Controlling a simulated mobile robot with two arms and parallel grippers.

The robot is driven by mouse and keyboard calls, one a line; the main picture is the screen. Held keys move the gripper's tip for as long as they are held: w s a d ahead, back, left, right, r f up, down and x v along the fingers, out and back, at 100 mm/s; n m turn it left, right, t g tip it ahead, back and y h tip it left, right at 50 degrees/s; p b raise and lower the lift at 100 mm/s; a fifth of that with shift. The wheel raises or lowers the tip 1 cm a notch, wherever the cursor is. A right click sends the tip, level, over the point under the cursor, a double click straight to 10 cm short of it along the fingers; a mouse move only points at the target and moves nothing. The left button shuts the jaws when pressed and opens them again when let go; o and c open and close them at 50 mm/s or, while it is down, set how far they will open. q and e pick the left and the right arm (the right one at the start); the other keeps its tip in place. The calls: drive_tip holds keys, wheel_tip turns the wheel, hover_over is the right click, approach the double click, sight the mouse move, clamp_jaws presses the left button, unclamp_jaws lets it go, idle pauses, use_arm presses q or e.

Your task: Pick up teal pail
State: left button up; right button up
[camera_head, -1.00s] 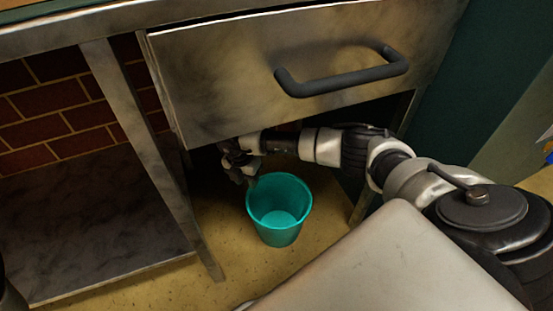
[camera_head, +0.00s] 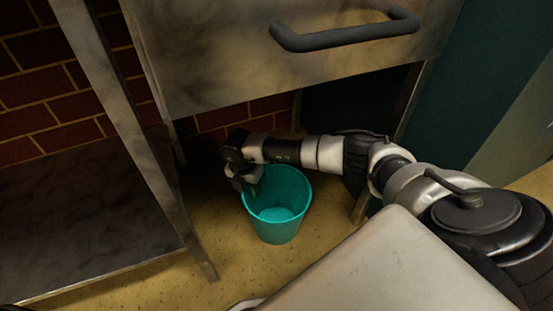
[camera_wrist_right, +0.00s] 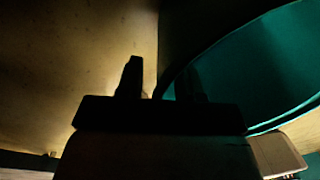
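The teal pail (camera_head: 276,225) stands upright on the floor under the drawer, open at the top and empty as far as I can see. My right gripper (camera_head: 248,187) is at the pail's left rear rim, pointing down. In the right wrist view, the pail (camera_wrist_right: 245,65) fills the right side, and its rim edge runs between the two dark fingers of my right gripper (camera_wrist_right: 160,85). The fingers are apart, one outside the wall and one on the inner side, with a visible gap. My left gripper is not in view.
A metal drawer front (camera_head: 215,55) with a dark handle (camera_head: 345,36) hangs above my right forearm. A metal table leg (camera_head: 150,160) stands left of the pail, beside a low shelf (camera_head: 75,225). A brick wall (camera_head: 40,110) is behind. Floor in front of the pail is clear.

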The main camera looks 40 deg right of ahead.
clamp_jaws()
drive_tip(key=shift+r, duration=0.1)
idle(0.4)
